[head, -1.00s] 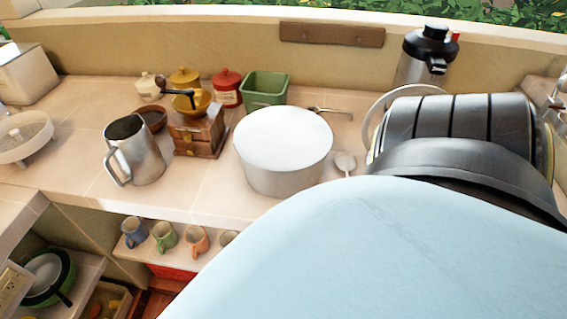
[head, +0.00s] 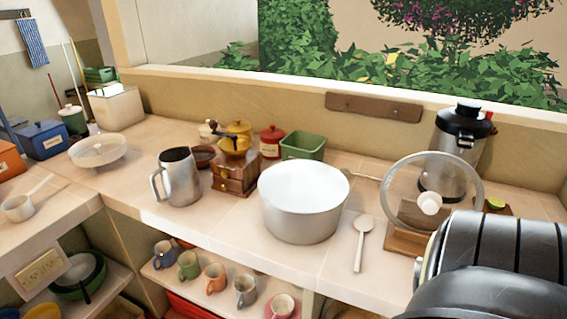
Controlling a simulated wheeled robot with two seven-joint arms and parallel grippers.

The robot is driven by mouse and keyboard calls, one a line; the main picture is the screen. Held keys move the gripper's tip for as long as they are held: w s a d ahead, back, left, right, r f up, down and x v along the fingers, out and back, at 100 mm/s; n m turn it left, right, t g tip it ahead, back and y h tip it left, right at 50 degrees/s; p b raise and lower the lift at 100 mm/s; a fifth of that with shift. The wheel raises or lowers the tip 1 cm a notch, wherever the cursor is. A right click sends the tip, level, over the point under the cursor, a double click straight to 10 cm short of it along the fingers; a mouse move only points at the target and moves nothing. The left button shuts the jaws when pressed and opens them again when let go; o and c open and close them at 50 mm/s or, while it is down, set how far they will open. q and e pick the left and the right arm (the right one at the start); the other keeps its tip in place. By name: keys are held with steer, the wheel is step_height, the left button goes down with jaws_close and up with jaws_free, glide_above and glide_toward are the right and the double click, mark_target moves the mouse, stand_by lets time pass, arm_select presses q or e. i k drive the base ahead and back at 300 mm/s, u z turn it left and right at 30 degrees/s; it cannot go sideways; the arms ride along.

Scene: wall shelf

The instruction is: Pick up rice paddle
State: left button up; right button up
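The rice paddle looks to be the pale, spoon-shaped utensil (head: 362,242) lying on the counter (head: 215,229), just right of the large white pot (head: 303,213). Its rounded head points to the back and its handle to the front edge. Nothing covers it. A dark, thick link of my arm fills the lower right corner of the head view. The fingers of my grippers are not in the picture.
Right of the paddle, a glass lid (head: 472,172) stands on a wooden holder (head: 408,242) before a steel air pot (head: 449,178). A metal pitcher (head: 181,178) and wooden coffee grinder (head: 235,171) stand left. Several mugs sit on the shelf below (head: 215,307).

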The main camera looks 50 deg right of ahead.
mark_target(363, 222)
steer(key=u, duration=0.75)
steer(key=i, duration=1)
steer(key=z, duration=2.75)
